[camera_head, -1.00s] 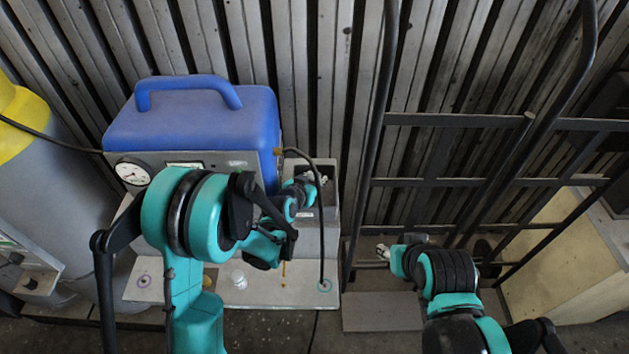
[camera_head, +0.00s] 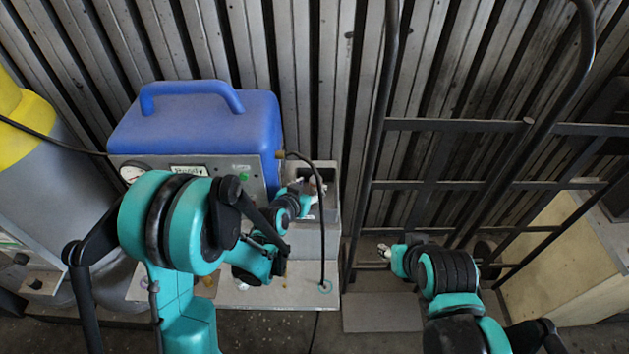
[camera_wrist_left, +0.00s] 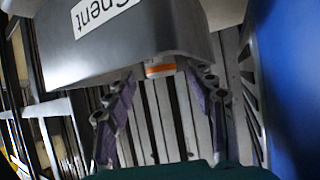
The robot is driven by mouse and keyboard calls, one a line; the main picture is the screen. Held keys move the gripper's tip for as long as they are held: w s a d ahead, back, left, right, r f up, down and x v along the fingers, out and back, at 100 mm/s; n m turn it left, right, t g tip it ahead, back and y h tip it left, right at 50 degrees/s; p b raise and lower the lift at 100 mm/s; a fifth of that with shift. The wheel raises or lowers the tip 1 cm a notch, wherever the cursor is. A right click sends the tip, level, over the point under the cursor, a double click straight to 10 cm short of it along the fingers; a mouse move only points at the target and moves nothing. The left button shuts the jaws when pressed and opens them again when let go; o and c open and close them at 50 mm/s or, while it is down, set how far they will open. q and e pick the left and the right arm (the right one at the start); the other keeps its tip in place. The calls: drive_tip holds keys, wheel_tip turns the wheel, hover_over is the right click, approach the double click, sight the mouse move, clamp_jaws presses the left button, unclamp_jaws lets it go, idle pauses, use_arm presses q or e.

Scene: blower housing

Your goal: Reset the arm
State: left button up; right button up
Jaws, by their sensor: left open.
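My left arm comes in from the left in the head view and reaches toward the right side of the blue machine (camera_head: 200,125).
A black metal rack (camera_head: 455,184) stands to the right, beside a pale cabinet (camera_head: 560,260). A grey cylinder with a yellow top (camera_head: 20,110) stands at the left. A black hose (camera_head: 322,220) hangs at the holder's front. Slatted wall behind.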

use_arm(q)
drive_tip(key=shift+v, duration=1.25)
